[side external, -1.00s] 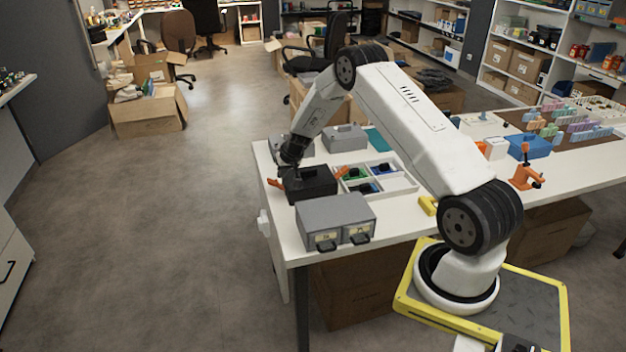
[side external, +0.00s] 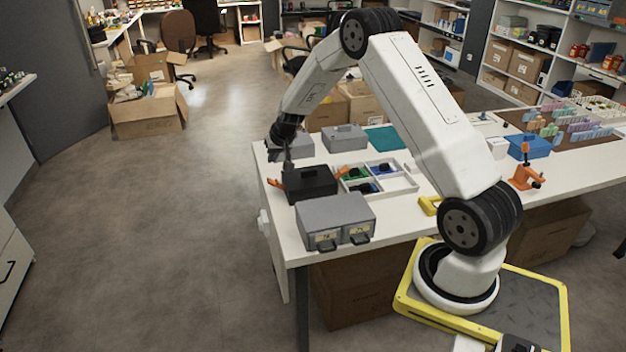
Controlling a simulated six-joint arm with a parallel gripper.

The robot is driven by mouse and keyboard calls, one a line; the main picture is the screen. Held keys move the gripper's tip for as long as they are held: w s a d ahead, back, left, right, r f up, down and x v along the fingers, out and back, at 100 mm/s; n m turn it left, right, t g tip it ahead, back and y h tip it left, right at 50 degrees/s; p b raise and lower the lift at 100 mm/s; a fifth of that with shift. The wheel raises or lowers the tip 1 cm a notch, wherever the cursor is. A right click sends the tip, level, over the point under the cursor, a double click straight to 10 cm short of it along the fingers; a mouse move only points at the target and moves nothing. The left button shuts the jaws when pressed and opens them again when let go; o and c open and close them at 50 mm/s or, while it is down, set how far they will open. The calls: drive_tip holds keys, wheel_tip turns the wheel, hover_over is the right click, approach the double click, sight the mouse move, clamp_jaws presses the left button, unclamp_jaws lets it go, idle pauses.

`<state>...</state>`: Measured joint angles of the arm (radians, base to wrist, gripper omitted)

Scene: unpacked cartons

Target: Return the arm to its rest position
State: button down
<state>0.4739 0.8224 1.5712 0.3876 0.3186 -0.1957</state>
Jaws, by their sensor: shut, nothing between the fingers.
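My gripper (side external: 287,163) is at the left end of the white table (side external: 400,222), pointing down just above the back edge of a black box (side external: 311,184). It is shut with nothing held. The fingertips are small and dark in this view, and I cannot tell whether they touch the box. My arm rises from its base at the right and bends at a high elbow, reaching left over the table.
Grey drawer units (side external: 335,220) stand in front of the black box. A white divided tray (side external: 398,185) with small parts lies to its right. Grey boxes (side external: 344,138) stand behind. An orange clamp (side external: 525,177) and a blue box (side external: 529,146) are farther right. Space above the table is free.

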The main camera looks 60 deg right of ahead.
drive_tip(key=shift+r, duration=0.1)
idle(0.3)
drive_tip(key=s+a+r+n+g+y, duration=0.1)
drive_tip(key=s+a+r+n, duration=0.2)
drive_tip(key=a, duration=0.4)
drive_tip(key=s+a+r, duration=0.2)
drive_tip(key=s+a, duration=0.3)
drive_tip(key=a, duration=0.3)
drive_tip(key=s+a+r+n, duration=0.1)
drive_tip(key=s+a+n, duration=0.1)
drive_tip(key=s+a, duration=0.3)
drive_tip(key=s+a+n+g, duration=0.1)
drive_tip(key=s+a, duration=0.3)
drive_tip(key=s, duration=0.7)
drive_tip(key=shift+s+a+r+n+g, duration=0.3)
drive_tip(key=shift+s+a+r+n, duration=0.05)
drive_tip(key=shift+n, duration=0.25)
